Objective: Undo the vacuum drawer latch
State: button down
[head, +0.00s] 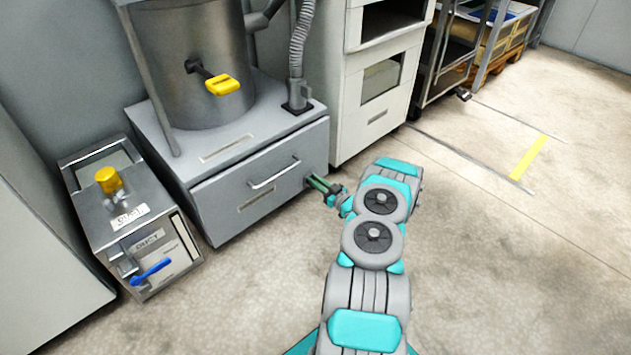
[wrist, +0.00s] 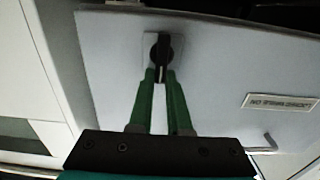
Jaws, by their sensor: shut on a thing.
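The vacuum drawer (head: 262,185) is the grey drawer in the base of the vacuum unit, with a bar handle (head: 275,175) on its front. In the wrist view its pale front (wrist: 210,75) fills most of the picture. The latch (wrist: 161,50) is a dark knob on a small light plate near the top of that front. My gripper (head: 314,181) is at the right end of the drawer front in the head view. In the wrist view its green fingers (wrist: 159,82) are shut on the latch's lower part. The fingers partly hide the latch, and in the head view it is hidden.
A metal box (head: 135,215) with a yellow knob and blue lever stands left of the drawer. A grey drum (head: 195,60) with a yellow handle (head: 222,85) rises above it. A white cabinet (head: 375,90) stands close on the right. The floor (head: 490,250) at right is clear.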

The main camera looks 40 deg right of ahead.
jog(key=m, duration=0.2)
jog(key=d+m, duration=0.1)
jog(key=m, duration=0.1)
jog(key=shift+f, duration=0.1)
jog(key=shift+w+d+f+m+b, duration=0.1)
jog(key=shift+d+f+m+b, duration=0.25)
jog(key=shift+m, duration=1.95)
jog(key=shift+s+d+f+m+b, duration=0.15)
jog(key=shift+f+m+b, duration=0.25)
jog(key=shift+m, duration=1.9)
jog(key=shift+w+d+f+m+b, duration=0.15)
jog(key=shift+d+f+m+b, duration=0.2)
jog(key=shift+m, duration=1.95)
jog(key=shift+a, duration=0.1)
jog(key=c, duration=0.9)
grip_release()
jog(key=shift+o, duration=0.2)
